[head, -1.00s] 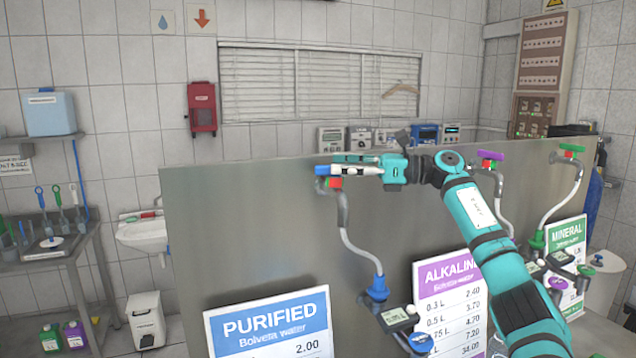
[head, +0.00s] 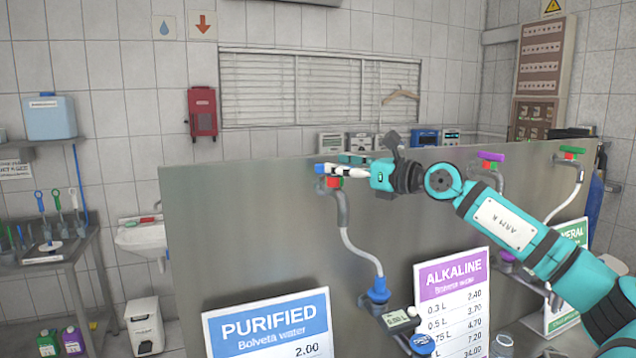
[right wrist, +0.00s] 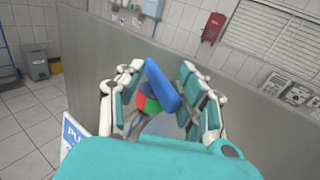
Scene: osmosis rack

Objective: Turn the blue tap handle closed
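In the right wrist view the handle (right wrist: 162,86) is a tilted blue bar over a red and green round part (right wrist: 149,104). My right gripper (head: 347,170) is at the handle from the right. Its fingers (right wrist: 158,92) are open, one on each side of the handle. A gap shows between the handle and the right-hand finger; whether the left-hand finger touches it I cannot tell. My left gripper is not in view.
A purple-handled tap (head: 490,157) and a green-handled tap (head: 572,150) stand to the right. A blue PURIFIED sign (head: 268,326) stands in front.

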